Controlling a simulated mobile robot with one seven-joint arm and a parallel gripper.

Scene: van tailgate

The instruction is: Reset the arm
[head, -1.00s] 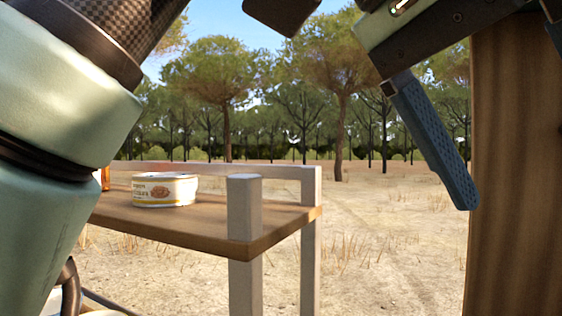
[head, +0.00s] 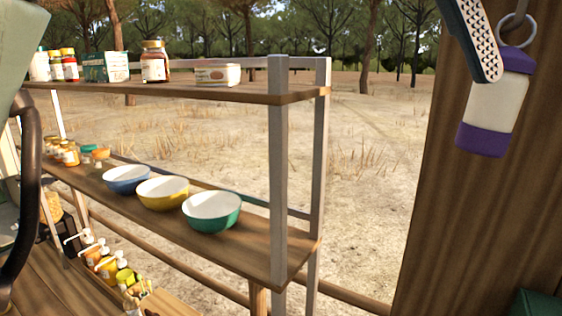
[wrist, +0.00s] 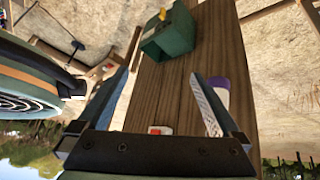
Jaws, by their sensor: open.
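My gripper (wrist: 158,75) is open and empty in the wrist view, with its two fingers spread over a wooden panel. In the head view only part of one finger (head: 474,42) shows, at the upper right edge. It overlaps the left side of a white bottle with purple ends (head: 494,103), which hangs by a ring against a wooden post. The bottle also shows in the wrist view (wrist: 221,92), just beyond the right finger; I cannot tell whether they touch. Part of my arm fills the left edge of the head view.
A shelf rack (head: 279,180) stands at left and centre, with jars and a tin (head: 218,75) on top. Blue, yellow (head: 163,194) and green bowls (head: 212,212) sit lower. A green box (wrist: 168,40) is by the panel. Open ground lies behind.

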